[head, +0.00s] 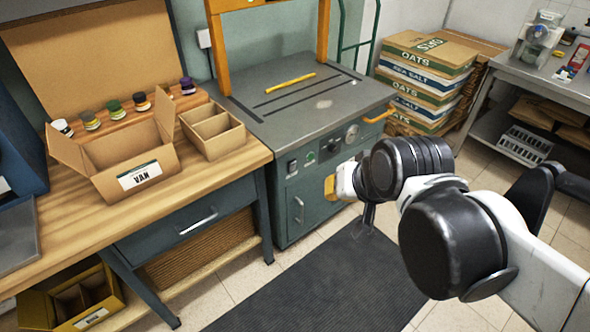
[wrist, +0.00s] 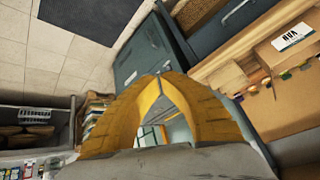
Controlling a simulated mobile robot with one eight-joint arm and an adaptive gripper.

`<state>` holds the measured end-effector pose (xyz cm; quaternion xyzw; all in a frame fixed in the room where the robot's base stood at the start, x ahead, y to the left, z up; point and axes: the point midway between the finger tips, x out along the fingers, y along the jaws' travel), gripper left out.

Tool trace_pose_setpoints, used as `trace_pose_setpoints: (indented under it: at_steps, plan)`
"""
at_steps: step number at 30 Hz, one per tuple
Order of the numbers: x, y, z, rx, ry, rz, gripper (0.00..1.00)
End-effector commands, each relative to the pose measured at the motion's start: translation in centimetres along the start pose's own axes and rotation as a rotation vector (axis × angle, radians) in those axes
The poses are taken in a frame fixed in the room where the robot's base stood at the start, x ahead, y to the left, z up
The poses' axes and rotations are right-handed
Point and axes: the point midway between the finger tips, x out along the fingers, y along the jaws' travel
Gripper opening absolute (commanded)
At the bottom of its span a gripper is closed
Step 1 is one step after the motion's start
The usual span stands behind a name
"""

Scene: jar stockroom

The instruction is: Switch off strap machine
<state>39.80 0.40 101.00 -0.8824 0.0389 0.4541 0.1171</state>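The strap machine (head: 300,118) is a grey-green cabinet with a dark slotted top and an orange arch, standing right of the wooden bench. Its front panel carries a dark rocker switch (head: 292,167), a green-lit control (head: 310,158), a dark dial (head: 333,146) and a pale knob (head: 352,133). The switch's position is too small to tell. My gripper (head: 331,187) is in front of the cabinet, below the panel and apart from it as far as I can tell. In the wrist view my gripper (wrist: 158,80) has its yellow fingertips together with nothing between them; the cabinet (wrist: 140,50) shows beyond.
A wooden bench (head: 225,165) at left holds an open VAN box (head: 150,160), a divided carton (head: 213,145) and several jars. Stacked sacks (head: 425,75) and a steel table (head: 560,85) stand at right. A dark mat (head: 325,285) covers the floor in front.

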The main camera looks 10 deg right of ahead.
Motion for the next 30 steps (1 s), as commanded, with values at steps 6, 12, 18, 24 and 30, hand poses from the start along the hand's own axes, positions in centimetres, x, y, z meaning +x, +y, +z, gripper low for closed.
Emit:
trace_pose_setpoints:
  at_steps: [6, 12, 18, 24, 30]
  plan:
    - [3.9, -1.4, -5.9, 0.397, -0.013, -0.058, 0.00]
    - [8.8, -1.9, -10.2, 0.768, -0.039, -0.113, 0.00]
    - [14.9, -1.6, -13.4, 1.136, -0.080, -0.166, 0.00]
    - [21.6, -0.6, -15.2, 1.502, -0.137, -0.217, 0.00]
    - [28.5, 1.1, -15.2, 1.865, -0.213, -0.265, 0.00]
